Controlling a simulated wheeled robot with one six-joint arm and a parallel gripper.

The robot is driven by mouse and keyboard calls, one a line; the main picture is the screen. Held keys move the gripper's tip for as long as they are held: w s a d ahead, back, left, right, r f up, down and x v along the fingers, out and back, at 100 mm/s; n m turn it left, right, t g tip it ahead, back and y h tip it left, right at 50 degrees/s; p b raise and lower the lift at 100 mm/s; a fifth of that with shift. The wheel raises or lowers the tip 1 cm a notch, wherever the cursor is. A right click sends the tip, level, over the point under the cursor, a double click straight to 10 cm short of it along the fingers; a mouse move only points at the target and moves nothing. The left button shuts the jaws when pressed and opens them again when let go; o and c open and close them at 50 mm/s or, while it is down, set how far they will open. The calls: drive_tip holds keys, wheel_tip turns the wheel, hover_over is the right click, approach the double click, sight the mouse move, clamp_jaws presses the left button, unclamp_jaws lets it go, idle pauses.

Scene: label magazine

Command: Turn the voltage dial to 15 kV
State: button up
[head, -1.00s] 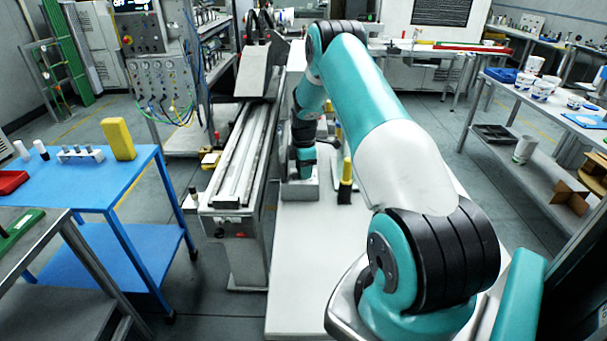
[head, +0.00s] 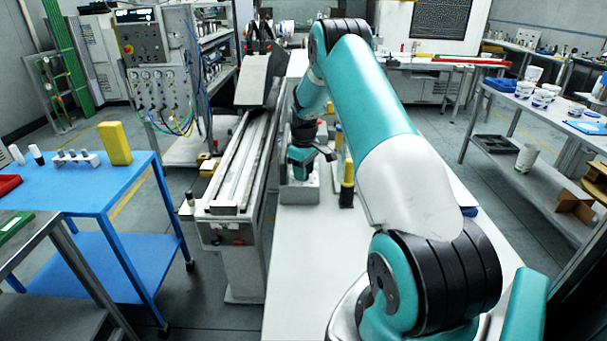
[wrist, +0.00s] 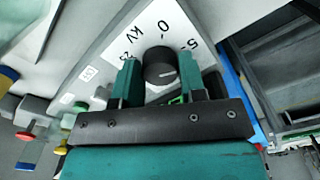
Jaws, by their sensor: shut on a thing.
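The voltage dial is a black round knob (wrist: 159,66) with a light pointer mark, on a white scale plate (wrist: 176,22). The plate bears "0", "5", "KV" and what looks like "25", seen tilted; a 15 mark does not show. My gripper (wrist: 158,80) has one teal finger on each side of the knob and is shut on it. The pointer mark appears toward the lower right in the wrist view, but its reading is unclear. In the head view my gripper is low at the end of my arm, and the dial cannot be made out.
A red button (wrist: 26,135) and a yellow one (wrist: 60,149) lie left of the gripper in the wrist view. An open grey bin (wrist: 290,85) is at right. In the head view, a conveyor (head: 240,165) and a yellow-handled brush (head: 347,180) flank the arm's end.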

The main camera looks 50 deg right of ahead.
drive_tip(key=shift+m, duration=0.5)
drive_tip(key=o, duration=0.9)
drive_tip(key=shift+r+b, duration=1.9)
drive_tip(key=shift+r, duration=6.85)
